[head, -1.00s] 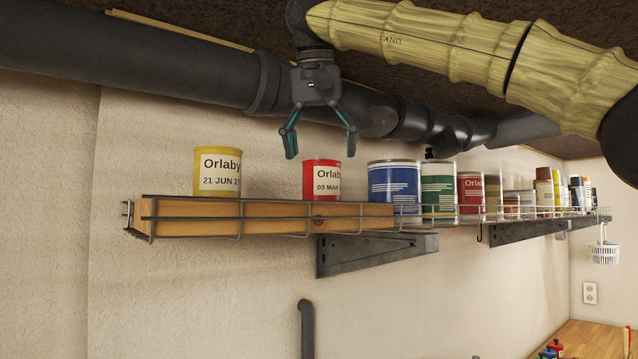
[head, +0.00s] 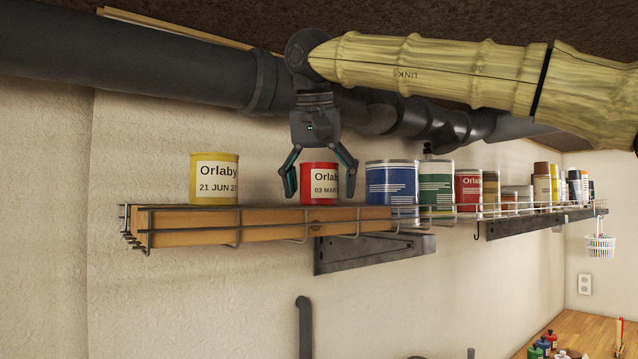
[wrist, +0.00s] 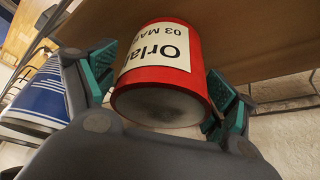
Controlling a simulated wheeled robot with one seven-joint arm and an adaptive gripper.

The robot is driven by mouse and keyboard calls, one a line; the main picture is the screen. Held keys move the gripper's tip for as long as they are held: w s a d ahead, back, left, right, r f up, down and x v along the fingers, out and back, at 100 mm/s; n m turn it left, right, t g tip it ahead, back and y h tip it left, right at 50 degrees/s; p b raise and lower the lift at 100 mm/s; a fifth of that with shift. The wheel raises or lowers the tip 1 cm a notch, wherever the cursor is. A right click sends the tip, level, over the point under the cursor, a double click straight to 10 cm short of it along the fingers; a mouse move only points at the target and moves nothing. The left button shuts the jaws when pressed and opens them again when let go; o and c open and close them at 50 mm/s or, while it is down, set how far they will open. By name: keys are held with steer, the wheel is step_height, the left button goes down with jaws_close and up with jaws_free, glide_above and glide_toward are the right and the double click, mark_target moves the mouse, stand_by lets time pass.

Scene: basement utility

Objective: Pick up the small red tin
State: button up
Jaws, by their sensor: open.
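The small red tin (head: 319,182) stands on the wooden board of the wall shelf, with a white label reading "Orlab" and "03 MAR". My gripper (head: 319,194) is open and points down over it, with one finger on each side of the tin in the head view. In the wrist view the red tin (wrist: 160,75) fills the middle between the two teal finger pads of my gripper (wrist: 160,90). Gaps seem to show beside the pads; I cannot tell whether either touches.
A yellow tin (head: 214,178) stands to the left on the shelf board (head: 190,227). A blue tin (head: 391,185) stands close on the right, with a green tin (head: 436,183) and several others beyond. A wire rail edges the shelf. A thick dark pipe (head: 130,60) runs above.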

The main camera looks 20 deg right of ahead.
steer(key=c, duration=1.3)
steer(key=shift+r, duration=0.1)
